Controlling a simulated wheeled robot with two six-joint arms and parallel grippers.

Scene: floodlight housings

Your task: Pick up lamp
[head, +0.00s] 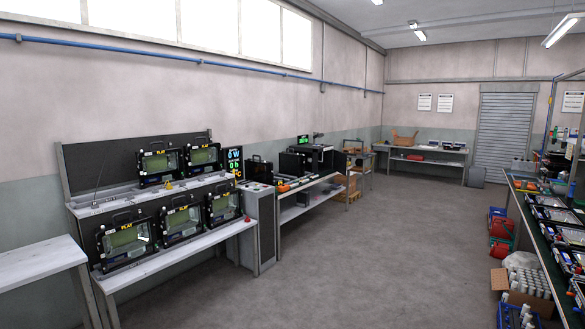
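Several black-framed floodlight lamps stand on a two-level grey rack at the left in the head view. On the lower shelf are a left lamp (125,239), a middle lamp (180,219) and a right lamp (223,204). On the upper level are two more, an upper left lamp (160,163) and an upper right lamp (203,156). Each has a greenish glass face and a yellow label on top. All stand roughly upright, slightly tilted back. Neither of my grippers is in view.
A bare white table (35,262) stands at the far left. Beyond the rack are a grey cabinet (262,228) and a workbench (310,189) with equipment. A long bench (540,222) runs along the right, with a carton (524,290) of white cylinders beside it. The middle floor is clear.

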